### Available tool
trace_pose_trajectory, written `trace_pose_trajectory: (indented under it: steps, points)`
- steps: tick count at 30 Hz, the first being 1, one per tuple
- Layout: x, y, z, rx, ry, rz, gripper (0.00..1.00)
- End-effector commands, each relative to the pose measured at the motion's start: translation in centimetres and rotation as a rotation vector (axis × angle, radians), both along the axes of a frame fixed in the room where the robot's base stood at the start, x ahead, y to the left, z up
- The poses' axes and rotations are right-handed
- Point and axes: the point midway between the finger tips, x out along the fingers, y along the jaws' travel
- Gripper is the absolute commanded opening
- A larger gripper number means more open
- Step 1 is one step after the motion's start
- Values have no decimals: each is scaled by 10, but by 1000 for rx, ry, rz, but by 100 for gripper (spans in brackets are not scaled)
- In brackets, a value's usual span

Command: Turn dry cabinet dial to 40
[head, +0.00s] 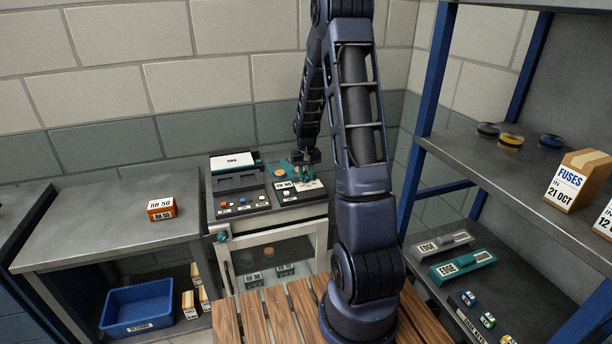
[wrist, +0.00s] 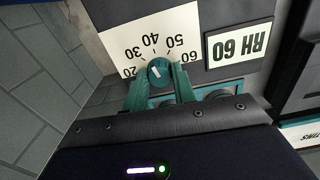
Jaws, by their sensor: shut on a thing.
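The dry cabinet (head: 265,219) stands against the wall, with controls on its sloped top. In the wrist view, its round teal dial (wrist: 161,71) carries a short white pointer mark and sits below a white scale plate (wrist: 122,37) numbered 20 to 60. The mark tilts up and left, towards the 30 to 40 part; the exact reading is unclear. My gripper (wrist: 160,84) is shut on the dial, one teal finger on each side. In the head view my gripper (head: 304,172) is over the right part of the panel and hides the dial.
A label reading RH 60 (wrist: 240,44) is beside the scale. Blue-framed shelves (head: 480,170) stand on the right. A slatted wooden surface (head: 262,322) is in front.

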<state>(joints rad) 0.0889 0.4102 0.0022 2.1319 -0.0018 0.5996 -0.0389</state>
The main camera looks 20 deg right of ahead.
Motion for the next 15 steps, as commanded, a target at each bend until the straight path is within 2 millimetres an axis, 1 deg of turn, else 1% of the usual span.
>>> trace_pose_trajectory:
  steps: [6, 15]
  points:
    - [1, 0, 0, 0, -1, -123, 4]
    - [1, 0, 0, 0, -1, -206, 4]
